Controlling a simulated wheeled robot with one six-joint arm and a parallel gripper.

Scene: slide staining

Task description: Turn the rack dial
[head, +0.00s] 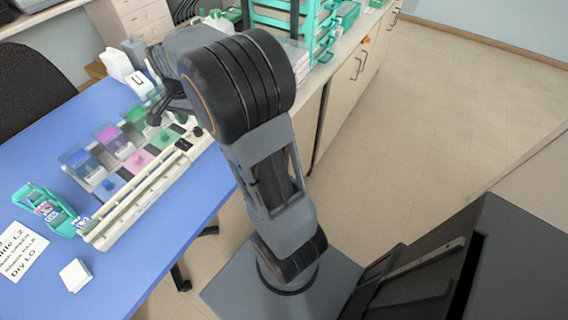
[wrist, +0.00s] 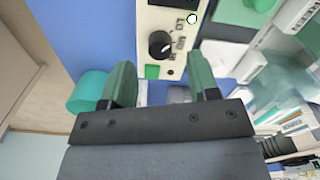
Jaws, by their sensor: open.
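The rack dial (wrist: 160,44) is a round black knob with a small pale mark, on a cream panel (wrist: 155,15) in the wrist view. Labels that seem to read LO, MID and HI run along its right side; I cannot tell exactly which one the mark faces. My gripper (wrist: 161,80) is open, its two green-padded fingers apart on either side of the panel's end. The dial lies ahead of the fingertips, between their lines, with nothing gripped. In the head view my gripper (head: 160,108) hangs over the far end of the cream staining rack (head: 125,212); the dial is not clear there.
A green square (wrist: 152,72) and a white round spot (wrist: 191,18) are on the panel. A teal cylinder (wrist: 88,92) stands beside the left finger. On the blue table (head: 150,280) are a teal slide holder (head: 45,210), a white block (head: 75,275) and an instruction card (head: 18,250).

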